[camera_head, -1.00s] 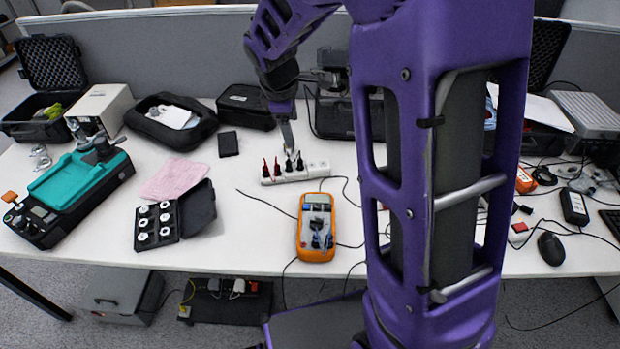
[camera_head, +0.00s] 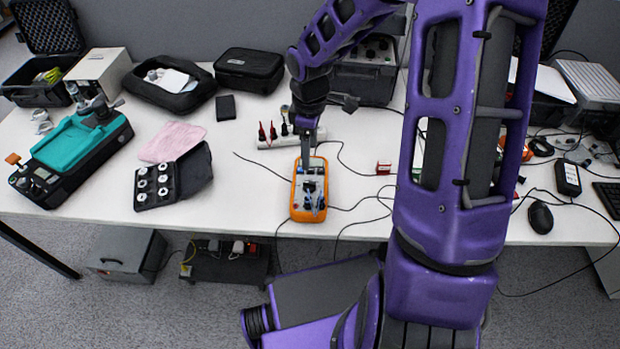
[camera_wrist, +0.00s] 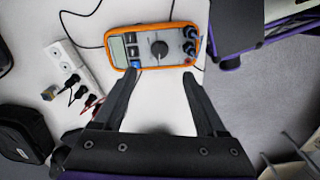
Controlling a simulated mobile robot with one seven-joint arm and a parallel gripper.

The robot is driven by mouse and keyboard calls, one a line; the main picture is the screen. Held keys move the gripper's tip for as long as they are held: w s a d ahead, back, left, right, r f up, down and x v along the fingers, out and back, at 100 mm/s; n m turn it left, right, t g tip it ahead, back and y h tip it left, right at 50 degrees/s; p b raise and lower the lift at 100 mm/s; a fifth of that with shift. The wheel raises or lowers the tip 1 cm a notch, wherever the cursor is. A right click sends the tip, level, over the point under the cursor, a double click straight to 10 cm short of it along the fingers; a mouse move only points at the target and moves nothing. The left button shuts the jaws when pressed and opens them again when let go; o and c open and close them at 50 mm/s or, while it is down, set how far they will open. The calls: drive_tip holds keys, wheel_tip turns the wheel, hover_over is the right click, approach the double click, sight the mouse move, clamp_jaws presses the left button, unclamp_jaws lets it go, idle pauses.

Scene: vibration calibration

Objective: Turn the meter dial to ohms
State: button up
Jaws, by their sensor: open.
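The orange meter (camera_head: 309,200) lies flat on the white table near its front edge. In the wrist view the meter (camera_wrist: 120,60) shows a grey display at its left, a round dark dial (camera_wrist: 159,48) in its middle and plugs at its right end. My gripper (camera_head: 306,161) is over the display end of the meter in the head view and partly hides it. In the wrist view my gripper (camera_wrist: 160,80) has its two fingers spread apart with nothing between them, and the dial lies beyond the tips. The dial's setting is too small to read.
A white power strip (camera_head: 283,140) with red and black plugs lies behind the meter. A black case of white weights (camera_head: 165,183) and a pink cloth (camera_head: 172,141) lie to the left. Black cables run beside the meter. A black mouse (camera_head: 540,217) is at the right.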

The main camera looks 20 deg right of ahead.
sight(309, 182)
wheel_tip(309, 182, down, 12)
drive_tip(key=shift+r+b, duration=0.25)
drive_tip(key=shift+b, duration=0.3)
clamp_jaws()
